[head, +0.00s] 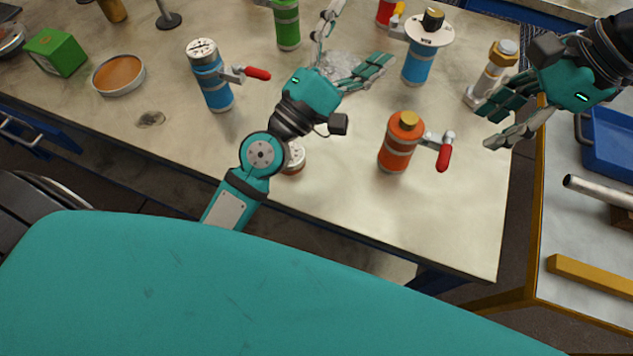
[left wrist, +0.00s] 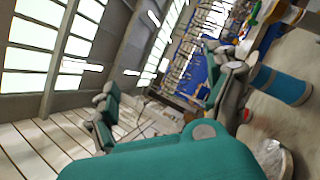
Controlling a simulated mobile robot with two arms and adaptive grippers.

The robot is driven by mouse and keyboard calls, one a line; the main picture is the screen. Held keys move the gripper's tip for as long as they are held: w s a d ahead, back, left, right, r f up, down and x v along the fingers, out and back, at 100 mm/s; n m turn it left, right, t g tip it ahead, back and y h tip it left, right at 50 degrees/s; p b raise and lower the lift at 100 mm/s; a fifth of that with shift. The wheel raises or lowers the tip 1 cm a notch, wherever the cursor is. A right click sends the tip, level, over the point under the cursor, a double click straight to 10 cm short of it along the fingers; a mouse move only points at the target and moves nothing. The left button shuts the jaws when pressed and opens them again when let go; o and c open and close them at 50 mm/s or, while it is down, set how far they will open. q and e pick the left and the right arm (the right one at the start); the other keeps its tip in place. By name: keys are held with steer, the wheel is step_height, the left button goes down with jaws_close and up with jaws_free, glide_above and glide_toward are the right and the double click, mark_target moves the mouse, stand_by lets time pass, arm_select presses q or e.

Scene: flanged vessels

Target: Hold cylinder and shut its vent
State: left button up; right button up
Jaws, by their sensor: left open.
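An orange cylinder (head: 397,143) with a grey band and yellow cap stands upright at the table's right front; a valve with a red lever (head: 444,158) sticks out from its right side. A blue cylinder (head: 211,85) with a perforated top stands at the left, its red lever (head: 257,73) pointing right. Another blue cylinder (head: 416,66), with a wide white flange, stands at the back right. Which cylinder is meant is unclear. My left gripper (head: 357,38) is open and empty between the blue cylinders. My right gripper (head: 480,124) is open, right of the orange cylinder, touching nothing visible.
A green cylinder (head: 287,24) stands at the back. A pale bottle (head: 493,72) stands close behind my right gripper. A green box (head: 56,52) and an orange dish (head: 119,74) lie at the left.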

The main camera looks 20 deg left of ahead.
arm_select(q)
step_height(320, 180, down, 3)
steer(key=s+d+n, duration=0.2)
steer(key=n, duration=0.1)
steer(key=n+g+h, duration=0.2)
steer(key=n+g, duration=0.3)
steer(key=g, duration=0.2)
glide_toward(384, 155)
steer(key=s+a, duration=0.1)
steer(key=s+a+r, duration=0.1)
steer(key=a, duration=0.1)
steer(key=shift+s, duration=0.2)
steer(key=shift+s+a+f+g, duration=0.15)
steer(key=shift+s+f+g, duration=0.25)
steer(key=shift+s, duration=0.05)
steer(key=x, duration=1.7)
steer(key=shift+w+d+r, duration=0.15)
steer(key=shift+d+r, duration=0.05)
steer(key=shift+d, duration=0.05)
steer(key=c, duration=1.8)
